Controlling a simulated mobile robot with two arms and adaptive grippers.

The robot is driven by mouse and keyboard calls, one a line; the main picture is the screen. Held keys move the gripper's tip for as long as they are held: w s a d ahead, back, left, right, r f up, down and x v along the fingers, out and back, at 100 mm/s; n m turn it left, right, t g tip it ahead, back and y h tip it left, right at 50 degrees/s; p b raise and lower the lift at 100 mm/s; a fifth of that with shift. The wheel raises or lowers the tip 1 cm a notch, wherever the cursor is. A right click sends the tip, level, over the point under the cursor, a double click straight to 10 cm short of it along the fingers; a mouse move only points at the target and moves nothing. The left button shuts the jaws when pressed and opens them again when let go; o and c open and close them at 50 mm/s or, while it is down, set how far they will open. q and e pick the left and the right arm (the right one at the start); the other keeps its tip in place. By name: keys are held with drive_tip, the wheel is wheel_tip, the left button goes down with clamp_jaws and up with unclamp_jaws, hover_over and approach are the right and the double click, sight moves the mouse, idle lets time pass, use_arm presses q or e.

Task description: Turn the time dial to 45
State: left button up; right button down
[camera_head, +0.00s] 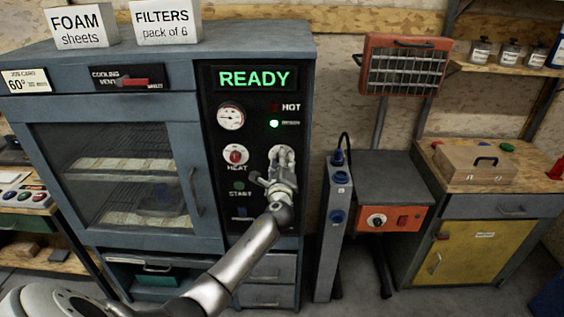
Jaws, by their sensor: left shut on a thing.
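A grey-blue oven cabinet (210,160) stands at left centre. Its black control panel (252,108) carries a lit green READY display, a round white gauge (231,116) and a red-centred HEAT dial (235,155). My left gripper (281,160) reaches up from below and is shut on the time dial, to the right of the HEAT dial. The gripper covers nearly all of the time dial, its label and its marks, so its setting cannot be read. My right gripper is not in view.
A grey post (335,230) with blue sockets stands close to the oven's right side. A work cabinet (480,235) with a wooden box (474,164) is at far right.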

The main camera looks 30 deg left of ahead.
use_arm(q)
drive_tip(key=shift+a+r, duration=0.1)
drive_tip(key=shift+r, duration=0.1)
drive_tip(key=o, duration=0.8)
drive_tip(key=shift+o, duration=1)
drive_tip(key=shift+w+f, duration=0.1)
drive_tip(key=shift+f, duration=0.1)
drive_tip(key=v, duration=1.2)
